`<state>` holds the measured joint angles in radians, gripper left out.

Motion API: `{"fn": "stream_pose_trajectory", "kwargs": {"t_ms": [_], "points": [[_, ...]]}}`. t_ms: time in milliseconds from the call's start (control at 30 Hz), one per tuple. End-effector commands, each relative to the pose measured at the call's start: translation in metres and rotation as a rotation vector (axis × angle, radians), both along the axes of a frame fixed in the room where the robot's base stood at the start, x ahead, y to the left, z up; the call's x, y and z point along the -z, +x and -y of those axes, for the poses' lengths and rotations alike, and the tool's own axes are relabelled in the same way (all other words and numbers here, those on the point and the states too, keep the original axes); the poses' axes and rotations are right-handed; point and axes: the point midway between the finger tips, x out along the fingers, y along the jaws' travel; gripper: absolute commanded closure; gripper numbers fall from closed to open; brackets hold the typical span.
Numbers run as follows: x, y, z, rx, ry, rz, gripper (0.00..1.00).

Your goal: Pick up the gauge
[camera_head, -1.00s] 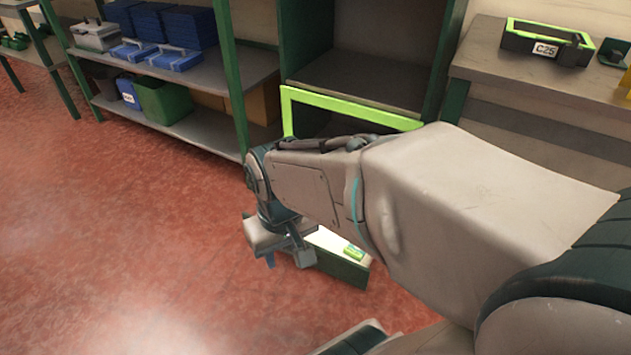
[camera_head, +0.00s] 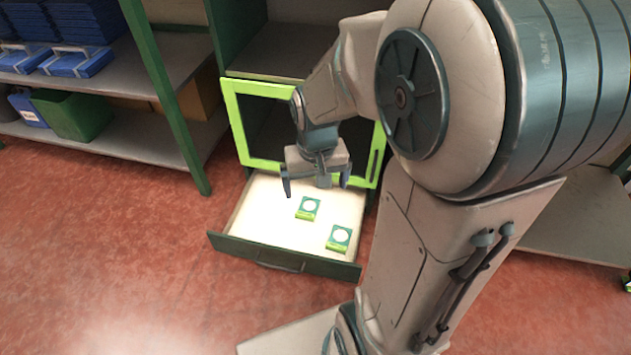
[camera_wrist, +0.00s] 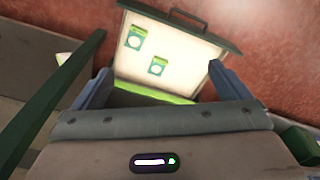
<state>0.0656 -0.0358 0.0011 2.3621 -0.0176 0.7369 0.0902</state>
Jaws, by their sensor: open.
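Two green gauges with round white faces lie flat in an open drawer (camera_head: 260,207) with a white bottom. One gauge (camera_head: 308,208) is nearer the drawer's middle; the other gauge (camera_head: 339,238) is at the front right. My gripper (camera_head: 316,190) is open and empty above the back part of the drawer, apart from both gauges. In the wrist view the middle gauge (camera_wrist: 157,66) appears between the open fingers and the front gauge (camera_wrist: 136,38) appears farther up and left.
A cabinet with a bright green door frame (camera_head: 232,120) stands directly behind the drawer. A shelf (camera_head: 150,135) on the left holds a green bin (camera_head: 75,115) and blue cases. Red floor (camera_head: 100,260) is clear in front and to the left.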

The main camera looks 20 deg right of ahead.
Motion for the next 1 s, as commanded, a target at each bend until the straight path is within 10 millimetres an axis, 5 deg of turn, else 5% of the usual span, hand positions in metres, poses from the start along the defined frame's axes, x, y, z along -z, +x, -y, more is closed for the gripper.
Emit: {"fn": "stream_pose_trajectory", "kwargs": {"t_ms": [200, 500, 733, 1000], "points": [[0.054, 0.054, 0.029, 0.12, -0.001, -0.024, 0.04], [0.151, 0.102, 0.067, 0.269, 0.005, -0.044, 0.04], [0.241, 0.116, 0.096, 0.384, 0.015, -0.058, 0.04], [0.338, 0.107, 0.118, 0.499, 0.031, -0.069, 0.04]]}}
